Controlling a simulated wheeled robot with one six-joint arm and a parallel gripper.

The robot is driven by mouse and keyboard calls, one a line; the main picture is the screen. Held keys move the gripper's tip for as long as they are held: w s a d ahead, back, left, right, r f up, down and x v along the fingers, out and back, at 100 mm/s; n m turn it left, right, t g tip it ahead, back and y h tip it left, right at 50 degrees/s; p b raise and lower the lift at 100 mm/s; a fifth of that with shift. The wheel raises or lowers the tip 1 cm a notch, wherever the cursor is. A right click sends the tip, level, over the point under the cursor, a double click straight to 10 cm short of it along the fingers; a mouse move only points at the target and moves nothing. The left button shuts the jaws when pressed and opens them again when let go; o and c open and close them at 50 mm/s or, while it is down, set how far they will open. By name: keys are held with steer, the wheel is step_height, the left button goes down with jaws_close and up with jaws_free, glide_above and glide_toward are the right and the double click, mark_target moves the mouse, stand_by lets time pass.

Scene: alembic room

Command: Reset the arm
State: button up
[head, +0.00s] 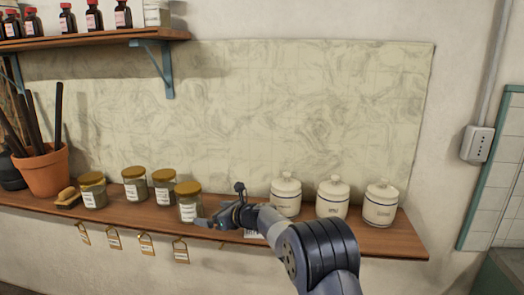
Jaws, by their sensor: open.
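My gripper (222,217) is at the end of my dark arm, which reaches in from the lower right. It is over the front edge of the wooden shelf (130,209), just right of the nearest glass jar with a gold lid (190,203). It is open, and nothing shows between its fingers. Whether a finger touches the jar, I cannot tell. My arm covers part of the shelf front.
Several gold-lidded jars (134,184) stand on the left, white ceramic canisters (333,198) on the right. A terracotta pot (42,171) and a brush (68,196) are at far left. Tags (181,252) hang below. An upper shelf (90,40) holds bottles. The area before the wall map (270,110) is clear.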

mark_target(201, 211)
steer(key=p+x, duration=0.4)
steer(key=x, duration=0.7)
steer(key=shift+s+p, duration=0.1)
steer(key=shift+p, duration=0.25)
steer(key=shift+w+d+r+p, duration=0.15)
steer(key=shift+w+d+p, duration=0.25)
steer(key=shift+d+p, duration=0.15)
steer(key=shift+s+d+b, duration=0.55)
steer(key=shift+d+b, duration=0.1)
steer(key=shift+b, duration=0.6)
steer(key=shift+s+d, duration=0.25)
steer(key=b+v, duration=0.5)
steer(key=v, duration=0.2)
steer(key=shift+d+r, duration=0.1)
steer(key=shift+d, duration=0.05)
steer(key=s+d+r+m+t+h+p, duration=0.2)
steer(key=d+r+m+t+h, duration=0.1)
steer(key=d+r+m, duration=0.4)
steer(key=s+d+r+m+t+h+p, duration=0.2)
steer(key=d+r+m+h, duration=0.3)
steer(key=d+r+m, duration=0.3)
steer(key=shift+s+d+r+m+t, duration=0.3)
steer(key=shift+d+m+t, duration=0.3)
steer(key=shift+d+m, duration=1.55)
steer(key=shift+d+r, duration=0.1)
steer(key=shift+d, duration=0.05)
